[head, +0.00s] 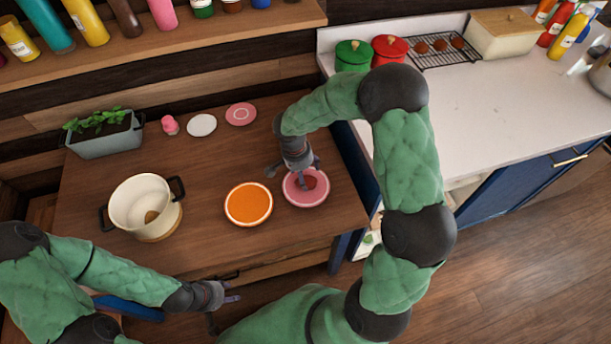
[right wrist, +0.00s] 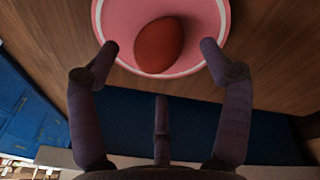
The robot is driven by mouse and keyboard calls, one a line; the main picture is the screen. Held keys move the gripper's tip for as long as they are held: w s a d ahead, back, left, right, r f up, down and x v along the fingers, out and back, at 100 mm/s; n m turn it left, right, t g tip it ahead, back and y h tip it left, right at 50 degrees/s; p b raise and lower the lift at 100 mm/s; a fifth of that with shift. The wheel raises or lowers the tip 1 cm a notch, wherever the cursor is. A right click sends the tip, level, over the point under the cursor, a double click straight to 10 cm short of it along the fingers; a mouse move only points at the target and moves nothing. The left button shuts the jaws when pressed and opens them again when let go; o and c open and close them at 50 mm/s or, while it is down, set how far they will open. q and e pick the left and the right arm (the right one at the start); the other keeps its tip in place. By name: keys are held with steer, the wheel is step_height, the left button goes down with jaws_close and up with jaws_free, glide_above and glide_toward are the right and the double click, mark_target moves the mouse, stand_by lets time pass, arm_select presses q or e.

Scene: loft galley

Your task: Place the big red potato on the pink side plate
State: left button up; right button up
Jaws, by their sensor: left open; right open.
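The big red potato (right wrist: 160,46) rests on the pink side plate (right wrist: 108,16), seen close up in the right wrist view. In the head view the potato (head: 309,182) shows partly behind my right gripper, on the pink plate (head: 318,200) near the table's right edge. My right gripper (head: 309,169) is just above the plate; in the right wrist view its fingers (right wrist: 160,46) are spread apart on either side of the potato, not visibly touching it. My left gripper (head: 233,291) is open and empty in front of the table's front edge.
An orange plate (head: 249,204) lies left of the pink one. A cream pot (head: 143,203) with something brown inside, a planter (head: 104,138), a white plate (head: 202,125), a smaller pink dish (head: 240,114) and a pink shaker (head: 170,125) stand on the table. A white counter (head: 470,110) adjoins at right.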

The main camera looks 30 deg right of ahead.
step_height(320, 180, up, 9)
steer(key=a+p, duration=0.1)
steer(key=p, duration=0.1)
steer(key=shift+w+a, duration=0.25)
steer(key=shift+w, duration=0.05)
